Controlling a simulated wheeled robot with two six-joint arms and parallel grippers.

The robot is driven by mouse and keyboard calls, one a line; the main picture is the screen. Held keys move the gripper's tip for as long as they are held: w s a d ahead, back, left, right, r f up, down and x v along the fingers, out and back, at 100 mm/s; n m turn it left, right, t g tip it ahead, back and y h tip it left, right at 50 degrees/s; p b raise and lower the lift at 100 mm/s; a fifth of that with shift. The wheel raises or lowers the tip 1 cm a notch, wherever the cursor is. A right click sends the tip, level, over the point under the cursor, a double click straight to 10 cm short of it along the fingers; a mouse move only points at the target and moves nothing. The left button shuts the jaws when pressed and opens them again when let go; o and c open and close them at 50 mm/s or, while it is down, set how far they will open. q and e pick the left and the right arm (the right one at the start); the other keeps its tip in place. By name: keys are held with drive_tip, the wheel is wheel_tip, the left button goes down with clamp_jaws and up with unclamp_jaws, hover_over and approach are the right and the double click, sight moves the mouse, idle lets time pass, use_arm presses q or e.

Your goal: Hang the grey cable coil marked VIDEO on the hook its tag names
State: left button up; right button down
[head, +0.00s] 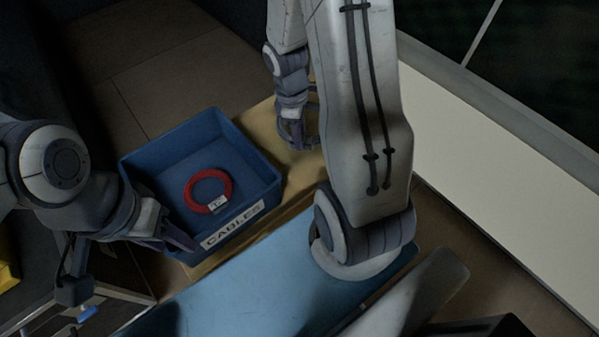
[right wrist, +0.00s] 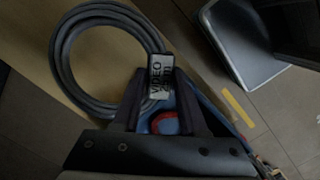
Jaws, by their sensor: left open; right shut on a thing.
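In the head view the right gripper (head: 297,138) is beyond the blue box's right side, and the coil is mostly hidden behind the arm. My left gripper (head: 172,232) is open and empty at the box's near left wall. No hook is visible in either view.
A blue box (head: 268,192) labelled CABLES stands on a wooden surface (head: 303,172) and holds a red cable coil (head: 190,190). A light blue surface (head: 240,290) lies in front. A pale ledge (head: 500,150) runs along the right.

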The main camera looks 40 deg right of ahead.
use_arm(q)
wheel_tip(320, 180, down, 16)
drive_tip(key=b, duration=1.4)
drive_tip(key=shift+f, duration=0.25)
use_arm(e)
drive_tip(key=s+d+f+n+t, duration=0.1)
drive_tip(key=s+d+f+n, duration=0.6)
drive_tip(key=s+f+n, duration=0.3)
drive_tip(key=shift+d+f, duration=0.2)
drive_tip(key=shift+f, duration=0.5)
use_arm(q)
drive_tip(key=shift+s, duration=0.1)
